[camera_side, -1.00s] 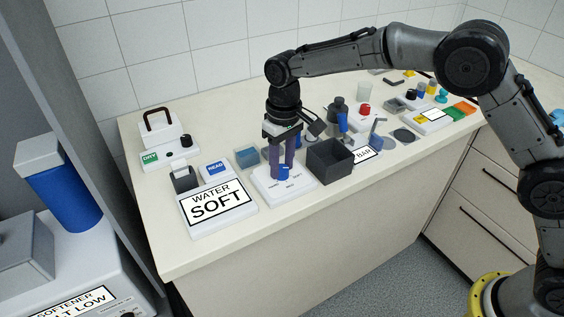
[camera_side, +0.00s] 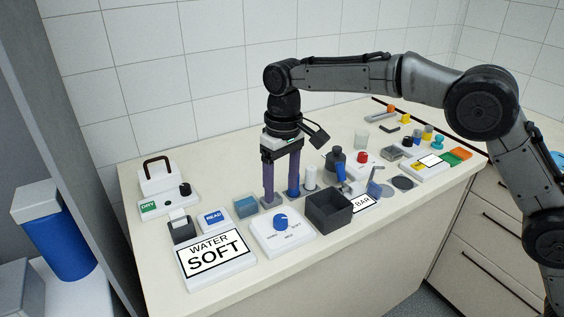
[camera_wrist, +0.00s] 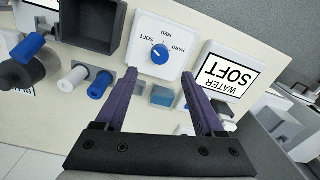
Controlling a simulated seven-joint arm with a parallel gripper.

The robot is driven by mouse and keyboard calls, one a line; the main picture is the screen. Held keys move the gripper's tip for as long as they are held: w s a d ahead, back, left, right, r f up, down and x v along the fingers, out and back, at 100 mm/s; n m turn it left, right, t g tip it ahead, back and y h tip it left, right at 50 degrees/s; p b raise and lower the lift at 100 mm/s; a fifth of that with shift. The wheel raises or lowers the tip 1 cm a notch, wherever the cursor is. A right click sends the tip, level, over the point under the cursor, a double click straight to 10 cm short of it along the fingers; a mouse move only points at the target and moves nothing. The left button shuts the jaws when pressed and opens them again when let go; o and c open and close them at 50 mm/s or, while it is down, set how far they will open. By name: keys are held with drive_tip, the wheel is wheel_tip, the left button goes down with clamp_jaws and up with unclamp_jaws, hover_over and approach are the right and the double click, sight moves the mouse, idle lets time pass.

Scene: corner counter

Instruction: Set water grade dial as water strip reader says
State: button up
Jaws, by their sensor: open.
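The water strip reader (camera_side: 218,266) has a sign reading WATER SOFT; the sign also shows upside down in the wrist view (camera_wrist: 231,76). To its right is the white water grade dial box (camera_side: 276,246), marked HARD, MED and SOFT, with a blue knob (camera_side: 280,221). In the wrist view the knob (camera_wrist: 159,55) carries a small pale mark that seems to face the SOFT side; it is too small to be certain. My gripper (camera_side: 280,198) is open and empty, behind the dial and apart from the knob. Its fingers (camera_wrist: 159,76) are spread in the wrist view.
A dark open bin (camera_side: 330,212) stands right of the dial. A blue-grey block (camera_side: 246,207) and a READ button (camera_side: 214,217) are to the left. White and blue cylinders (camera_wrist: 90,80) stand close to the gripper. The counter's front strip is clear.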

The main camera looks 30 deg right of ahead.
wheel_tip(320, 180, up, 6)
drive_tip(key=shift+d+f, duration=0.1)
drive_tip(key=shift+d, duration=0.1)
idle(0.4)
drive_tip(key=s+d+r+m+t, duration=0.15)
drive_tip(key=s+d+r, duration=0.25)
drive_tip(key=d+r, duration=0.45)
drive_tip(key=s+d+r+t, duration=0.2)
drive_tip(key=s+d+r, duration=0.4)
drive_tip(key=s, duration=0.4)
drive_tip(key=s+d+f+m+t, duration=0.1)
drive_tip(key=s+d+f, duration=0.1)
drive_tip(key=s, duration=0.4)
drive_tip(key=s+d+f+m, duration=0.1)
drive_tip(key=s+d+f, duration=0.15)
drive_tip(key=s, duration=0.35)
drive_tip(key=s+d+f+t, duration=0.1)
drive_tip(key=s+f, duration=0.5)
drive_tip(key=f, duration=0.5)
drive_tip(key=shift+s+d+n, duration=0.35)
drive_tip(key=shift+s+d, duration=0.05)
